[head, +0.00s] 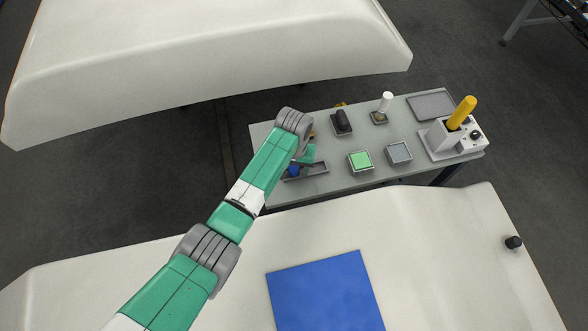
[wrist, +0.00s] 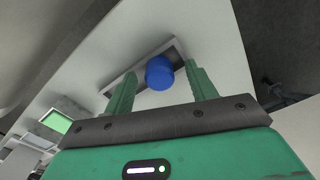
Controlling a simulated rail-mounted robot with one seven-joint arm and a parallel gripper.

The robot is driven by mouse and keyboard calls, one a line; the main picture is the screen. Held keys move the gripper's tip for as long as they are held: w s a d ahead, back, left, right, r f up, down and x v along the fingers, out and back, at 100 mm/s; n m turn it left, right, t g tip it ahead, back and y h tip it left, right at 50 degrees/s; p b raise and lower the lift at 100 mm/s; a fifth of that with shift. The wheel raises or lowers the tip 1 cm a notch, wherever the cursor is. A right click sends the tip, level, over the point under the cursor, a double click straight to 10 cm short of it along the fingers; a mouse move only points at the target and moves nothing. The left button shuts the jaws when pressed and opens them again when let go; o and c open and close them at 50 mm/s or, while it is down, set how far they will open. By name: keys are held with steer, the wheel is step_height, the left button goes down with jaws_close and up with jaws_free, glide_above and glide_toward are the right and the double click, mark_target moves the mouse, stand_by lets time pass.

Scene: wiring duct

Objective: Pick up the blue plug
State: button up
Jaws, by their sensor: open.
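The blue plug (head: 294,170) sits at the tray (head: 318,170), a shallow grey one near the left end of the small table; my arm partly covers this area in the head view. In the wrist view the blue plug (wrist: 159,73) shows as a rounded blue shape beyond my gripper (wrist: 158,82). My gripper is open, with one green finger on each side of the plug in the picture. The plug appears nearer the right finger. I cannot tell whether the fingers are level with it or still above it; no contact shows.
The table (head: 327,190) also holds a green-topped block (head: 361,161), a grey-topped block (head: 399,153), a dark object (head: 342,122), a white cylinder (head: 386,102) and a station with a yellow handle (head: 461,113). Large white panels stand in front and behind. A blue sheet (head: 325,295) lies on the front one.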

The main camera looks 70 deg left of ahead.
mark_target(294, 168)
steer(key=c, duration=1.1)
steer(key=shift+o, duration=0.2)
step_height(294, 168, up, 10)
steer(key=p, duration=0.2)
